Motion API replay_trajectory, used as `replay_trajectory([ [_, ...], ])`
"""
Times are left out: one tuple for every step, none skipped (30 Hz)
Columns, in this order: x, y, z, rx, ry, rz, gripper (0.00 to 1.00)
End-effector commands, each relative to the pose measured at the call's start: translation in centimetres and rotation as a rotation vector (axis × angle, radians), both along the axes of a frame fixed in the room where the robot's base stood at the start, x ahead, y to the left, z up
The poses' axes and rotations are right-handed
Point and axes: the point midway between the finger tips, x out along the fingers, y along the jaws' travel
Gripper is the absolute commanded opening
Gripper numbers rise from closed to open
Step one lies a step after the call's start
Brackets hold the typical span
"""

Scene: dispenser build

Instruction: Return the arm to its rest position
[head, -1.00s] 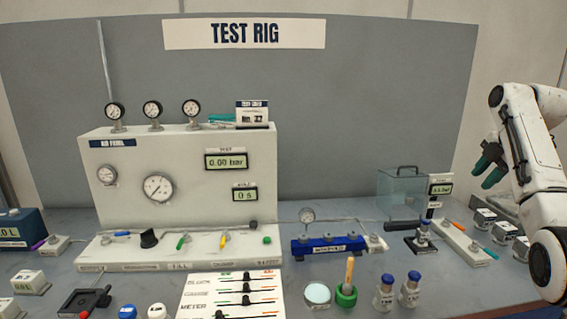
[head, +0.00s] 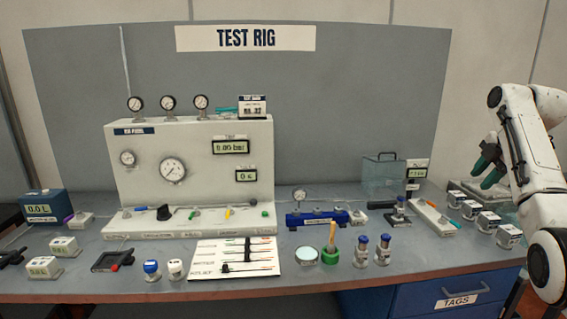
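My arm, white with dark joints, stands at the right edge in the head view.
The test rig panel (head: 190,160) stands at the back left. A clear box (head: 383,172), a blue manifold (head: 317,218), blue-capped bottles (head: 383,250) and several small labelled blocks (head: 508,235) stand on the bench. A blue drawer marked TAGS (head: 455,297) is below. Free floor shows little.

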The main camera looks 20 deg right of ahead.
Motion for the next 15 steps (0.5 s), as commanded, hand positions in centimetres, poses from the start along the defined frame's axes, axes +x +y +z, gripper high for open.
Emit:
replay_trajectory([
  [0.4,0.5,-0.9,0.009,0.003,-0.002,0.35],
  [0.5,0.7,-1.2,0.012,0.003,-0.007,0.35],
  [0.6,1.0,-1.6,0.019,0.003,-0.013,0.35],
  [0.8,1.2,-2.0,0.023,0.004,-0.016,0.35],
  [0.9,1.5,-2.4,0.027,0.004,-0.02,0.35],
  [1.1,1.8,-2.8,0.033,0.003,-0.027,0.35],
  [1.2,2.1,-3.2,0.038,0.004,-0.032,0.35],
  [1.3,2.4,-3.7,0.044,0.005,-0.037,0.35],
  [1.5,2.7,-4.2,0.05,0.004,-0.045,0.35],
  [1.7,3.1,-4.7,0.056,0.006,-0.051,0.35],
  [1.8,3.5,-5.3,0.063,0.007,-0.058,0.35],
  [2.0,4.0,-6.1,0.072,0.008,-0.068,0.35],
  [2.2,4.5,-6.7,0.08,0.009,-0.075,0.35],
  [2.4,4.9,-7.3,0.087,0.01,-0.084,0.35],
  [2.6,5.6,-8.3,0.099,0.011,-0.098,0.35],
])
